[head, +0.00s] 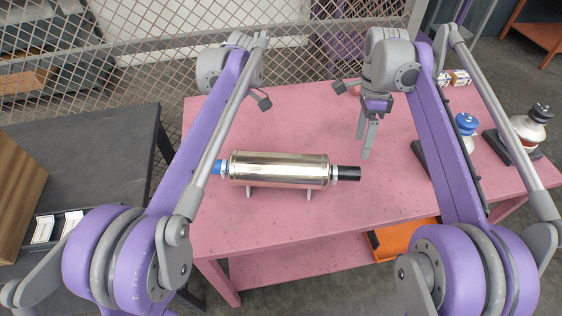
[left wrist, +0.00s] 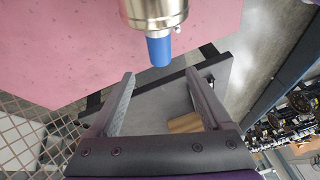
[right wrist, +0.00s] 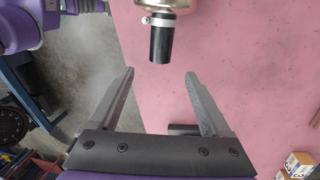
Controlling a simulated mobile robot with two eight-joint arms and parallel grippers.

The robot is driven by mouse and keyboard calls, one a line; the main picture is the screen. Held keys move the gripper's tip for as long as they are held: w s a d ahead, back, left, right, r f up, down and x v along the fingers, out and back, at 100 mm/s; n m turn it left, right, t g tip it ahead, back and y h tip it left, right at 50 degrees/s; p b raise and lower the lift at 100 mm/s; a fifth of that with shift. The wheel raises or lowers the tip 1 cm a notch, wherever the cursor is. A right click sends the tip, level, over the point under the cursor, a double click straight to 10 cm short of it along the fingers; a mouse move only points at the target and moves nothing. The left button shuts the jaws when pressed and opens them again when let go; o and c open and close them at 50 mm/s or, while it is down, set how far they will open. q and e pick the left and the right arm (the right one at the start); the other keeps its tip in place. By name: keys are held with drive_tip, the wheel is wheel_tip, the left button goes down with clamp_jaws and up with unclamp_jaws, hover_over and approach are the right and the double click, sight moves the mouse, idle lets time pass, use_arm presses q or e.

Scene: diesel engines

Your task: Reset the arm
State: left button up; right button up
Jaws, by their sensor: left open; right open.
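A shiny metal cylinder (head: 278,168) lies on small feet on the pink table (head: 300,222), with a blue cap (head: 219,168) at its left end and a black end (head: 348,173) at its right. My right gripper (head: 367,145) points down, open and empty, to the right of the black end and apart from it. In the right wrist view the black end (right wrist: 161,46) shows beyond the open fingers (right wrist: 160,85). My left gripper is hidden behind its arm in the head view; in the left wrist view its fingers (left wrist: 160,88) are open and empty, with the blue cap (left wrist: 159,50) beyond them.
Bottles (head: 466,126) and (head: 530,125) a jar with black lid stand at the table's right. Small boxes (head: 452,78) sit at the back right. An orange bin (head: 400,240) is on the lower shelf. A wire fence (head: 140,50) runs behind. The table front is clear.

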use_arm(q)
drive_tip(key=shift+s+a+m, duration=0.1)
drive_tip(key=shift+s+m, duration=0.4)
use_arm(e)
drive_tip(key=shift+s+r+n, duration=0.1)
drive_tip(key=shift+s+n, duration=0.3)
drive_tip(key=shift+s, duration=0.05)
use_arm(q)
drive_tip(key=s+d+f+m+t+h+p, duration=0.1)
drive_tip(key=s+f+m+t+h, duration=0.1)
drive_tip(key=s+f+m, duration=0.3)
drive_tip(key=s+f+m+t+h+p, duration=0.2)
drive_tip(key=s+f+m+t, duration=0.3)
drive_tip(key=s+m, duration=0.6)
drive_tip(key=s, duration=0.6)
drive_tip(key=shift+s+d+f+m+t+h, duration=0.3)
drive_tip(key=shift+s+d, duration=0.05)
drive_tip(key=shift+s, duration=0.05)
use_arm(e)
drive_tip(key=s+f+n+t, duration=0.3)
drive_tip(key=s+f+n, duration=0.2)
drive_tip(key=s+n, duration=0.3)
drive_tip(key=s+d+f+n+t, duration=0.1)
drive_tip(key=s+f+n+t, duration=0.3)
drive_tip(key=s+n, duration=0.5)
drive_tip(key=s+f, duration=0.2)
drive_tip(key=s, duration=0.4)
drive_tip(key=shift+f+t, duration=0.3)
